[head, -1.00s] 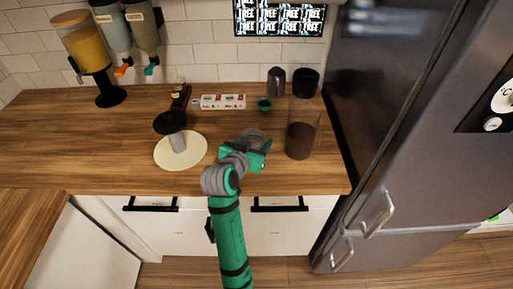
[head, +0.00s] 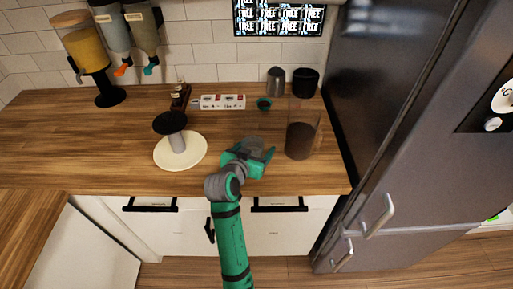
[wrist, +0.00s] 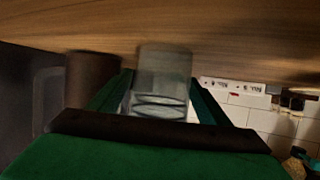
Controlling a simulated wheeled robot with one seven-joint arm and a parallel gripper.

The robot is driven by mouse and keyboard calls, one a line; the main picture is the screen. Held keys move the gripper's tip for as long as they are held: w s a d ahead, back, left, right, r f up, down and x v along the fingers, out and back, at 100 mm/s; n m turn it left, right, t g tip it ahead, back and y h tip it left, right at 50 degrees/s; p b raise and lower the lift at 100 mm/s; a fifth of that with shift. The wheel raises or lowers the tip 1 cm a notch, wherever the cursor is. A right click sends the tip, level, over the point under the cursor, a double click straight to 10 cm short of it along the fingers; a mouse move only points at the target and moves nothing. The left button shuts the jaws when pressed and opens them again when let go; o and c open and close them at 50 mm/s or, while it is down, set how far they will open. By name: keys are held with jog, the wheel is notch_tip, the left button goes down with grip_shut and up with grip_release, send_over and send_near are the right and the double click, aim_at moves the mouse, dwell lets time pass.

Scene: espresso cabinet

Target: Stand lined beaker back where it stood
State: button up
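The lined beaker (head: 255,142) is a small clear grey vessel on the wooden counter (head: 90,140), just beyond my gripper. My gripper (head: 256,152) is near the counter's front edge, and its green fingers look spread apart. In the wrist view, which looks upside down, the beaker (wrist: 163,80) appears between the two fingers (wrist: 162,85), with dark lines across its near part. It looks upright with its base at the wood. Any contact with the fingers is hard to tell. My gripper hides part of the beaker in the head view.
A tall clear container with dark contents (head: 301,140) stands close at the right. A white disc (head: 196,154) with a black-topped stand is left. A white box (head: 222,101), small green cup (head: 264,103) and dark canisters (head: 276,80) are behind. A fridge (head: 400,120) bounds the right.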

aim_at(253, 153)
jog(key=shift+s+a+r, duration=0.1)
jog(key=shift+s+r, duration=0.1)
jog(key=shift+r, duration=0.05)
jog(key=v, duration=1.1)
jog(key=shift+s+a+r, duration=0.1)
jog(key=shift+s, duration=0.15)
